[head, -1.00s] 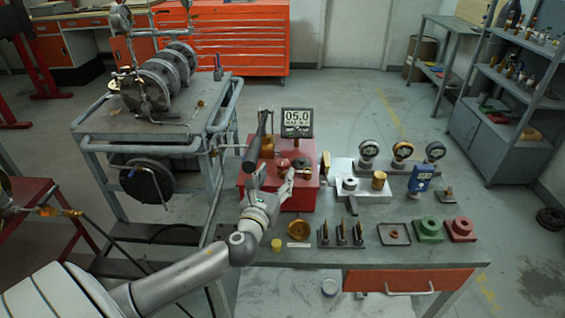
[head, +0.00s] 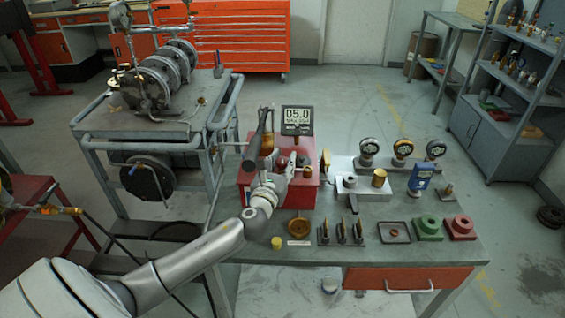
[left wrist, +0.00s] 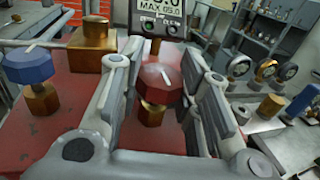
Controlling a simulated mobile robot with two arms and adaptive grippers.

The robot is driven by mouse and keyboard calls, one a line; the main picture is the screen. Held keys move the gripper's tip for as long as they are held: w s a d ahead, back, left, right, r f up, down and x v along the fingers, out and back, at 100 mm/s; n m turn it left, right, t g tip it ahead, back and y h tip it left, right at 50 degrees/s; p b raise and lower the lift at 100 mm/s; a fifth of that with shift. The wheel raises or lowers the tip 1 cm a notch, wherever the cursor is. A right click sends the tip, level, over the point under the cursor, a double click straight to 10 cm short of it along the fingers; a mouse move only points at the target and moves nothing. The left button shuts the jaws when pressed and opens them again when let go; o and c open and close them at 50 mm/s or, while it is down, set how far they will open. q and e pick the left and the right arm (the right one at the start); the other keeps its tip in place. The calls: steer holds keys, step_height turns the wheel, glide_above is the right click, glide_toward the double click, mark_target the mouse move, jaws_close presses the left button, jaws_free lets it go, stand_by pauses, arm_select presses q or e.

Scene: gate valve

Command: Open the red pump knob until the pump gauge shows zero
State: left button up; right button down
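The red pump knob (left wrist: 160,78), with a white mark on top, sits on a brass stem on the red pump box (head: 307,192). My left gripper (left wrist: 163,72) is open, with one finger on each side of the knob; I cannot tell if either finger touches it. In the head view, my left gripper (head: 274,178) is low over the front of the pump box and partly hides its top. My right gripper is not in view.
A blue knob (left wrist: 28,68) on a brass stem is left of my fingers, with a brass fitting (left wrist: 93,42) behind. A dark lever (head: 256,138) rises at the pump's left. Round gauges (head: 402,148) and small parts stand on the workbench (head: 372,262) to the right.

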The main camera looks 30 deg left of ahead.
arm_select(q)
steer(key=c, duration=0.3)
steer(key=shift+n+y, duration=0.3)
steer(key=shift+y, duration=0.1)
steer(key=shift+d+r+n+g+y+p, duration=0.1)
steer(key=shift+n+g+y+p, duration=0.65)
steer(key=shift+y, duration=0.45)
steer(key=n+g+y, duration=0.2)
steer(key=y, duration=0.1)
steer(key=shift+w+n+p, duration=0.1)
steer(key=shift+n+p, duration=0.2)
steer(key=shift+n, duration=0.05)
steer(key=n+g+y, duration=0.2)
steer(key=g+y, duration=0.1)
steer(key=shift+n, duration=0.3)
steer(key=shift+n+g+y+b, duration=0.4)
steer(key=shift+n+g+y, duration=0.4)
steer(key=shift+g, duration=0.5)
steer(key=shift+n+g+y+b, duration=0.35)
steer(key=shift+n+g+y, duration=0.25)
steer(key=shift+n+g, duration=0.55)
steer(key=shift+g, duration=0.4)
